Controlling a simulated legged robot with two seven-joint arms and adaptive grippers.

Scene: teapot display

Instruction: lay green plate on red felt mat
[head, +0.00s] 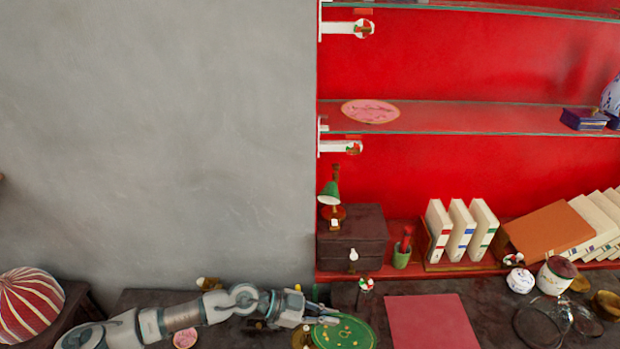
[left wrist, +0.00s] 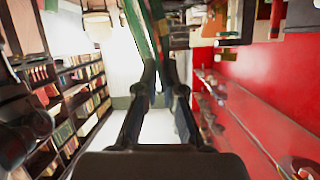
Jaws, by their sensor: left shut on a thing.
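The green plate (head: 345,334) has small yellow and red marks and shows at the bottom of the head view, cut off by the frame's lower edge. My left gripper (head: 318,319) is shut on the plate's left rim. In the left wrist view the plate (left wrist: 138,30) appears nearly edge-on beyond my fingertips (left wrist: 161,80). The red felt mat (head: 431,322) lies flat and bare on the dark table, to the right of the plate. A gap of dark table shows between plate and mat. My right gripper is in neither view.
Glass jars or bowls (head: 545,322) and a white pot with a dark lid (head: 556,275) stand right of the mat. Behind are upright books (head: 462,230), a small dark chest (head: 352,237) and a green cup (head: 401,256). A pink plate (head: 370,111) sits on a glass shelf.

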